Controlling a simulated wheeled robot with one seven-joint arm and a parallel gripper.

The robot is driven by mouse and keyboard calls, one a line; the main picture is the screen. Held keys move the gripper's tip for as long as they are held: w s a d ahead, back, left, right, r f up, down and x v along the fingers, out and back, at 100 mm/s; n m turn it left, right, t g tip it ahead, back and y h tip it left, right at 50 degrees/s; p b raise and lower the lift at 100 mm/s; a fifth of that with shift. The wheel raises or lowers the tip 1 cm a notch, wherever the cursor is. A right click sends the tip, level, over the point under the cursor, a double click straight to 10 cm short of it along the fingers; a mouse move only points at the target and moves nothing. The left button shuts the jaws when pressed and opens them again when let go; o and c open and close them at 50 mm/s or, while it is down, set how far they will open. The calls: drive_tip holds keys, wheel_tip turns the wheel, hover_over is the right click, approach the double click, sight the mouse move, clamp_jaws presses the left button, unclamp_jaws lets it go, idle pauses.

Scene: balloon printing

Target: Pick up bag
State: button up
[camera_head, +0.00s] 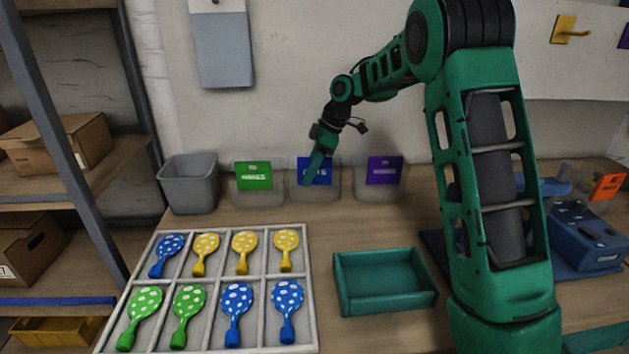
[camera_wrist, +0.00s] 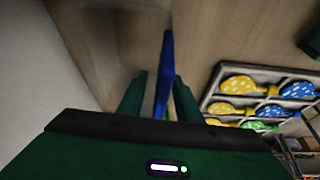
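A blue flat packet (camera_head: 315,171), which looks like the bag, stands upright in a clear bin at the back of the table. A green packet (camera_head: 254,176) and a purple packet (camera_head: 384,170) stand in bins on either side of it. My gripper (camera_head: 314,166) is at the blue packet, pointing down, and covers part of it. In the wrist view, the blue packet shows edge-on (camera_wrist: 167,60) between the two fingers of my gripper (camera_wrist: 158,82). The fingers are apart, with a gap visible on the left side of the packet.
A grey bin (camera_head: 188,183) stands left of the packets. A blue machine (camera_head: 585,238) stands at the right.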

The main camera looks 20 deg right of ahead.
clamp_jaws()
drive_tip(key=shift+r, duration=0.1)
